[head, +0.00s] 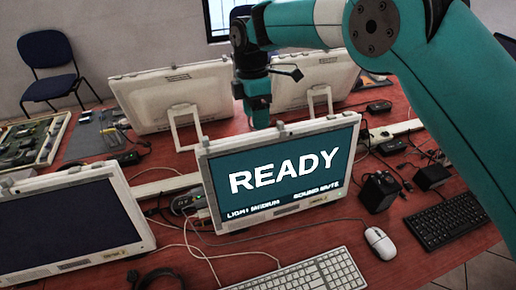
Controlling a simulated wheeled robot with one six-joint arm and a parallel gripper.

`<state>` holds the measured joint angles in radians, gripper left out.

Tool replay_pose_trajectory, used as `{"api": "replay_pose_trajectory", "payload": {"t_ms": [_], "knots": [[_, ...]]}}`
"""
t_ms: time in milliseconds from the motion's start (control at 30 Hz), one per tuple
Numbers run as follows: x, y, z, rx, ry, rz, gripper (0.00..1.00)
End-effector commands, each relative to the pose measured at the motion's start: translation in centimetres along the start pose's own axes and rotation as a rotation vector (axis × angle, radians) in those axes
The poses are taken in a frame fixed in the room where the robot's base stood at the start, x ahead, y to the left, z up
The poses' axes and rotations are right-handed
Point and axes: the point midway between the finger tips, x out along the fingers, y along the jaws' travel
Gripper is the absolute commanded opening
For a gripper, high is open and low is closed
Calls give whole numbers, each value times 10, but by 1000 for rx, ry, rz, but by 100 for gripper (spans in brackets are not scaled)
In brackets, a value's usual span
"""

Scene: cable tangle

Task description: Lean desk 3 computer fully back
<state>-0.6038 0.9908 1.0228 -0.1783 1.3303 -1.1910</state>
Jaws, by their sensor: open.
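A white all-in-one computer (280,175) stands in the middle of the red table. Its lit teal screen reads READY, with smaller lines on light and sound below. It stands nearly upright, tilted slightly back. I see no desk number, so I cannot tell if it is desk 3. My teal arm comes from the upper right, over this computer, and its wrist (258,92) points down behind the top edge. My gripper is hidden behind the computer. I cannot see whether it touches the back.
A dark-screened computer (70,222) stands at left; two more (178,97) (318,82) face away behind. A white keyboard (305,274), mouse (380,243), black adapter (379,191) and black keyboard (446,220) lie in front and right. Loose cables (190,240) cross the table.

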Motion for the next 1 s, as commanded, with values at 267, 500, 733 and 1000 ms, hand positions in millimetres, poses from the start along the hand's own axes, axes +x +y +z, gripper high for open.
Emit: {"api": "replay_pose_trajectory", "payload": {"t_ms": [267, 500, 733, 1000], "knots": [[54, -2, 0, 1, -1, -3, 68], [80, 0, -1, -1, 1, -1, 68], [84, 0, -1, -1, 1, 1, 68], [83, 0, -1, 0, 1, 1, 27]]}}
